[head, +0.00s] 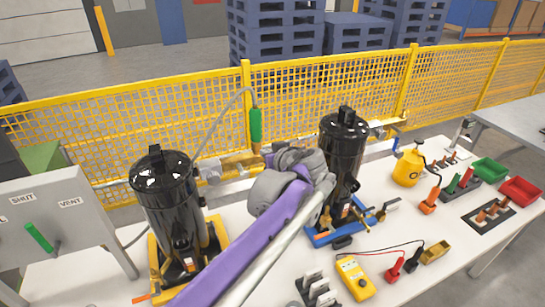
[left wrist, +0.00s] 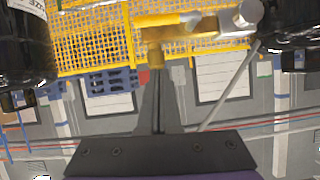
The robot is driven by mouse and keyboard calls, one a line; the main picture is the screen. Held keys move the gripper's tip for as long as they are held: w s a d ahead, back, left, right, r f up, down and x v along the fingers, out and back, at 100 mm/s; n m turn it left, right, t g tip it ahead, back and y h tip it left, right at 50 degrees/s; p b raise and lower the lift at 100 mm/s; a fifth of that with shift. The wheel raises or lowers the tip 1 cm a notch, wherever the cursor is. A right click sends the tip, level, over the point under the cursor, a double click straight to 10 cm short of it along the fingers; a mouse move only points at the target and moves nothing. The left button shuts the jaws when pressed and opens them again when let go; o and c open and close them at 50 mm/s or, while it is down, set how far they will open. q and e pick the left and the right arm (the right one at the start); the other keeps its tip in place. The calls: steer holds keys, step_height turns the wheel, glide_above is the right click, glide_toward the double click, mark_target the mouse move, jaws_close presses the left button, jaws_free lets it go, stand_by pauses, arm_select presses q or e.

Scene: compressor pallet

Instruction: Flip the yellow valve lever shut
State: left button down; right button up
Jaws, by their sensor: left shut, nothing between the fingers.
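The yellow valve lever (head: 240,163) seems to be the yellow bar on the pipework between the two black cylinders; my grey wrist partly hides its right end. In the left wrist view a yellow bar (left wrist: 185,27) with a brass stem (left wrist: 155,55) shows at the top centre, beside a silver fitting (left wrist: 245,14). My left gripper (left wrist: 158,78) is shut and empty, its tips at the brass stem; whether they touch cannot be told. In the head view my left gripper (head: 272,152) is mostly hidden by its own wrist. My right gripper is not in view.
Black cylinders stand left (head: 170,210) and right (head: 345,150) of the pipework. A green handle (head: 255,125) on a hose stands upright behind. A grey panel (head: 50,215) marked SHUT and VENT is at left. Tools, a yellow meter (head: 355,278) and bins crowd the right of the table.

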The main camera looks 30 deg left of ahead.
arm_select(q)
steer(key=x, duration=0.4)
steer(key=f, duration=0.2)
steer(key=s+f, duration=0.1)
steer(key=shift+d+f, duration=0.35)
steer(key=shift+f, duration=0.05)
steer(key=shift+w, duration=0.1)
